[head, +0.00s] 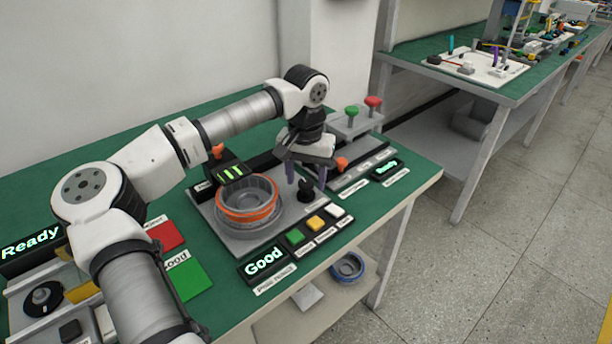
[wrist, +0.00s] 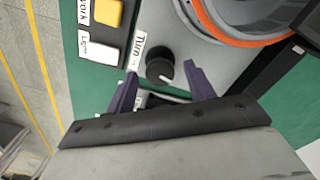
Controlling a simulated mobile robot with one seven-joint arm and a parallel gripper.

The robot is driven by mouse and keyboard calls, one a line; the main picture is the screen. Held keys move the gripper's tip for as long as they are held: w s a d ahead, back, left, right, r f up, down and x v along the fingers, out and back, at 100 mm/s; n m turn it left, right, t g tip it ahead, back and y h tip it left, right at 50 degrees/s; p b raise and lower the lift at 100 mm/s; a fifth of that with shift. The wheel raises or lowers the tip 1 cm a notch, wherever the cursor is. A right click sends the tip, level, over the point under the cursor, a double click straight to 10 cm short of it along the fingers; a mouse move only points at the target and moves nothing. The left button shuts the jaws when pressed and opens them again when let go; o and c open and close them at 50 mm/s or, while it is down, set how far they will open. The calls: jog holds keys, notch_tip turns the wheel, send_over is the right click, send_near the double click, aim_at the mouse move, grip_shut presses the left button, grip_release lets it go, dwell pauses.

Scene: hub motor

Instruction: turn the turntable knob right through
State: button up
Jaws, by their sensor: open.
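The turntable knob is a round black knob (head: 306,190) on the grey station plate, right of the hub motor ring. In the wrist view the knob (wrist: 159,65) has a white pointer mark and a "Turn" label (wrist: 136,50) beside it. My gripper (head: 306,178) is above the knob, pointing down. Its two purple fingers are open, and in the wrist view my gripper (wrist: 162,84) has one finger to each side of the knob's near side. I cannot tell whether either finger touches it. The turntable carries a grey ring with an orange band (head: 247,213).
Green (head: 294,236), yellow (head: 316,222) and white buttons line the front edge by a "Good" display (head: 263,262). Behind my gripper stand a green knob (head: 352,111) and a red knob (head: 373,101). An orange knob (head: 341,164) is close on the right.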

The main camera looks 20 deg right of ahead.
aim_at(306, 182)
notch_tip(306, 182, up, 14)
jog(key=shift+f, duration=0.15)
